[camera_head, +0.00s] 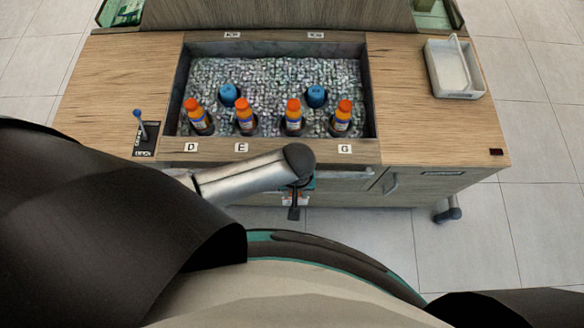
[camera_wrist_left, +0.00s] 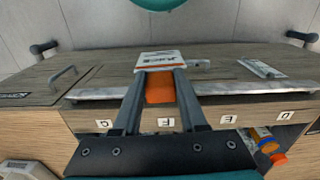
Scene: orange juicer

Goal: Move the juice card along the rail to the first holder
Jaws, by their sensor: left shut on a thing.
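The juice card (camera_wrist_left: 157,60) is white on top with an orange block below. My left gripper (camera_wrist_left: 159,80) is shut on it, one finger on each side. It is at the metal rail (camera_wrist_left: 235,87) along the counter's front, in line with the F label (camera_wrist_left: 166,122). Whether the card touches the rail is not clear. In the head view my left gripper (camera_head: 296,188) is in front of the counter edge between labels E and G, mostly hidden by my arm. My right gripper is not in view.
A tub of ice (camera_head: 275,72) holds several orange-capped bottles and two blue-capped ones. A white basket (camera_head: 453,68) stands on the right of the counter. A blue-topped lever (camera_head: 140,122) is at the left. Handles (camera_wrist_left: 62,76) stick out from the front.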

